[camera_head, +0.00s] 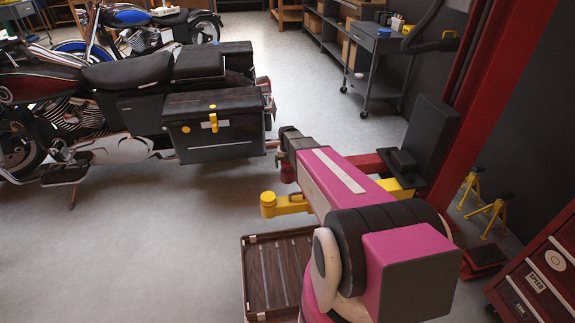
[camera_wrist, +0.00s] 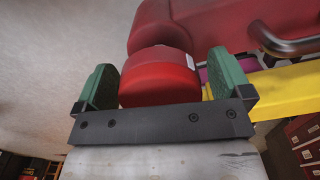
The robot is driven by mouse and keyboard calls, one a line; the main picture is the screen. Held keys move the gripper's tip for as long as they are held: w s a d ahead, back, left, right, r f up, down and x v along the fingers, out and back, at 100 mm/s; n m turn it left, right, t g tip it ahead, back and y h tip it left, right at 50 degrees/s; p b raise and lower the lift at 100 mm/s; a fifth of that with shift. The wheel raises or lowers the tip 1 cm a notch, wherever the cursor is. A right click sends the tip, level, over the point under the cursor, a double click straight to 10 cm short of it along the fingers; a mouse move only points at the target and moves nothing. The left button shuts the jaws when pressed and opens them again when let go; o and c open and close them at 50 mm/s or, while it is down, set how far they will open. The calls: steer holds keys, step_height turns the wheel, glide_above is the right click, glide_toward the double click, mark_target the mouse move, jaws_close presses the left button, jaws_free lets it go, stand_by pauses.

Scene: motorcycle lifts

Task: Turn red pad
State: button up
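The red pad (camera_wrist: 160,78) is a short round red cylinder at the end of a red lift arm (camera_wrist: 195,22) in the wrist view. My gripper (camera_wrist: 163,80) is open, with one green finger on each side of the pad. A gap shows between the pad and the right finger. The left finger is close to the pad; I cannot tell if it touches. In the head view my pink arm hides most of this spot. The end of the red lift arm (camera_head: 287,168) shows just left of my arm.
A yellow lift arm with a round yellow pad (camera_head: 268,205) lies close by. A motorcycle with a black side case (camera_head: 215,125) stands to the left. The red lift post (camera_head: 485,100) rises at right. A red tool cabinet (camera_head: 540,270) is at lower right. Open floor lies at lower left.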

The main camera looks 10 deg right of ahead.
step_height(320, 180, up, 11)
steer(key=shift+f, duration=0.1)
stand_by(0.5)
